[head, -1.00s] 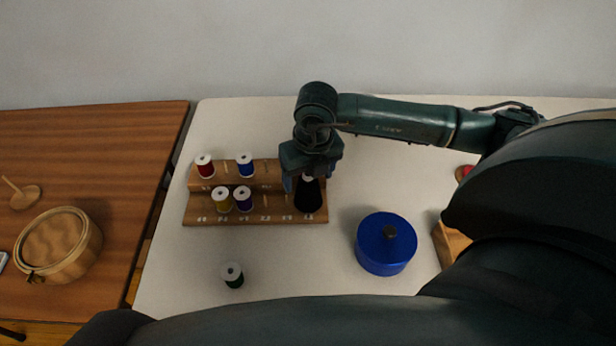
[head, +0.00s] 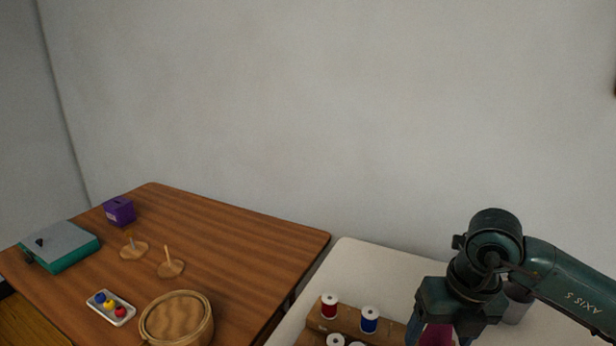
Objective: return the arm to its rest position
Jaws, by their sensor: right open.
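My right gripper (head: 438,325) is at the lower right in the head view, pointing down over the right part of the wooden spool rack (head: 313,325). Its jaws are open. A magenta item (head: 436,337) shows between or just behind its fingers; I cannot tell whether they touch it. The fingertips are cut off by the lower edge. The arm reaches in from the right. My left gripper is not in view.
A red spool (head: 329,306) and a blue spool (head: 369,319) stand on the rack. A grey cup (head: 517,304) is partly behind my right arm. The brown table (head: 230,250) holds a round wooden box (head: 177,321), a small tray (head: 120,319), a teal-grey box (head: 62,247) and a purple box (head: 119,211).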

